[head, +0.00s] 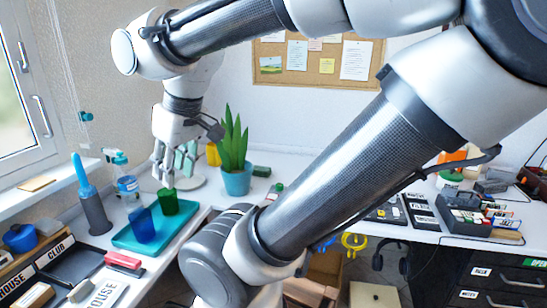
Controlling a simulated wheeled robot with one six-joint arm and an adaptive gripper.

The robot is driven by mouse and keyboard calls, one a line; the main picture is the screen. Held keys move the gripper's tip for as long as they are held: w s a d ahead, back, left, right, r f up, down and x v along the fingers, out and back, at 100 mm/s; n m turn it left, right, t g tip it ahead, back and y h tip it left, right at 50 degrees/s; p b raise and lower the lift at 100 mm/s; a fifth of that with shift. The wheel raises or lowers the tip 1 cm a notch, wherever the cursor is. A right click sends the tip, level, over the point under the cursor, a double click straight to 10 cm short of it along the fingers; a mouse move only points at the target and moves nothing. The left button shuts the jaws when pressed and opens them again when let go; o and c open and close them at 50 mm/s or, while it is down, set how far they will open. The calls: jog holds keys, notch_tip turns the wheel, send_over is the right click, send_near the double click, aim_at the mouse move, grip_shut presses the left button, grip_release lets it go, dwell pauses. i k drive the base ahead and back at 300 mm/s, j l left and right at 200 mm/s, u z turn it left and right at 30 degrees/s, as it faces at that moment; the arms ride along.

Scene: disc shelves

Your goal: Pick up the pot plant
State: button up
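The pot plant stands upright on the white desk near the wall, with long green leaves (234,138) in a teal pot (237,181). Its pot and leaves are in plain sight, and nothing holds it. My gripper (163,176) points down to the left of the plant, apart from it in the picture. It is above or behind a green cup (168,203); I cannot tell whether it touches the cup. The fingers are small and seen at an angle, so their opening is unclear.
A teal tray (180,232) holds the green cup and a blue cup (142,226). Behind my gripper is a pale rack (187,163). A small green box (262,171) lies right of the plant.

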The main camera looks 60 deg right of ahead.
aim_at(232, 149)
jog(key=z, duration=1.4)
jog(key=i+l+u, duration=0.15)
jog(key=u, duration=0.15)
jog(key=i+l+u, duration=0.2)
jog(key=i+u, duration=0.15)
